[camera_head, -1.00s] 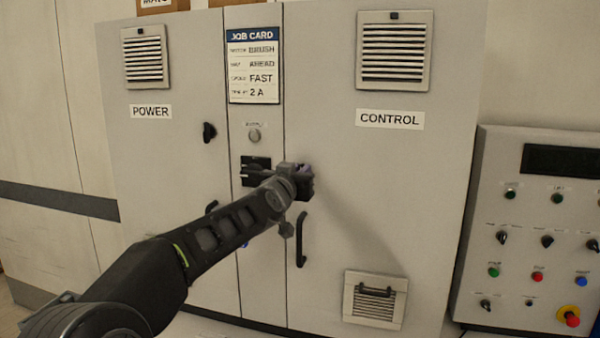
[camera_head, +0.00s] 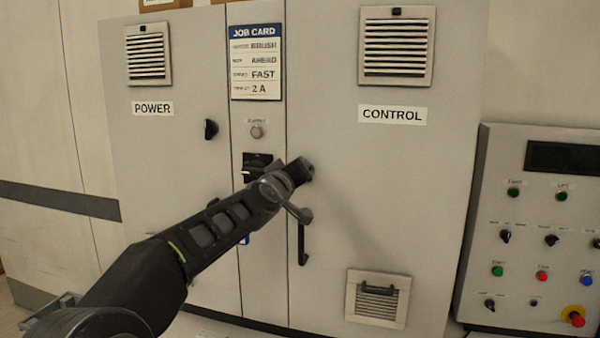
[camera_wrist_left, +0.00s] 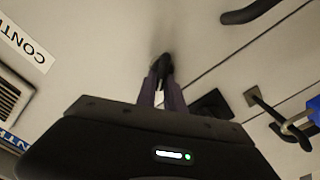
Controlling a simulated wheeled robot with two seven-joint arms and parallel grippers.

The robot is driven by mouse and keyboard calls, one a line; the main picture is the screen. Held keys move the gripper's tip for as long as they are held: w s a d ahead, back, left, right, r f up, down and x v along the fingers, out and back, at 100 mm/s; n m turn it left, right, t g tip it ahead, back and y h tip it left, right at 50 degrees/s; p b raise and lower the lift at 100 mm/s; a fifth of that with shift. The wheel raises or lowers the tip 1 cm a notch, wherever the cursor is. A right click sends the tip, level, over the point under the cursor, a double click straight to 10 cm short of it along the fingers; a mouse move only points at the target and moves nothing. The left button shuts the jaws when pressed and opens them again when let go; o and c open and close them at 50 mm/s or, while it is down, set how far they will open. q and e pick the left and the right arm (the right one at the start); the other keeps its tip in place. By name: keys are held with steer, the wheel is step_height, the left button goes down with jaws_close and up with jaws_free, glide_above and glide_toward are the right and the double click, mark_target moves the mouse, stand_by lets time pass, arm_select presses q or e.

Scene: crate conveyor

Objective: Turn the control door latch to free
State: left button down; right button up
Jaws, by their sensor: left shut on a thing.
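The control door (camera_head: 400,215) is the wide grey panel under the CONTROL label (camera_head: 392,114). My left gripper (camera_head: 304,170) is at the left edge of this door, above its black handle (camera_head: 302,243), and hides the latch in the head view. In the left wrist view, my left gripper's fingers (camera_wrist_left: 163,85) are shut on the small dark latch (camera_wrist_left: 162,66) on the door face. The latch is mostly covered, so its exact angle cannot be told. My right gripper is not in view.
The power door's dark latch (camera_head: 210,129) is left of the job card panel (camera_head: 256,62). A black rotary switch (camera_head: 256,165) sits close beside my left wrist. The door handle (camera_wrist_left: 252,12) also shows in the wrist view. A button console (camera_head: 530,230) stands at right.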

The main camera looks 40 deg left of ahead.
arm_select(q)
steer(key=n, duration=0.3)
steer(key=n+b, duration=0.1)
steer(key=n, duration=0.2)
steer(key=f+n+b, duration=0.1)
steer(key=n, duration=0.3)
steer(key=shift+s+a+f, duration=0.1)
steer(key=shift+a, duration=0.2)
steer(key=c, duration=1.4)
jaws_free()
steer(key=shift+c, duration=0.2)
steer(key=v, duration=0.7)
steer(key=shift+s+d+b, duration=0.15)
steer(key=shift+s+b, duration=0.15)
steer(key=shift+s, duration=0.1)
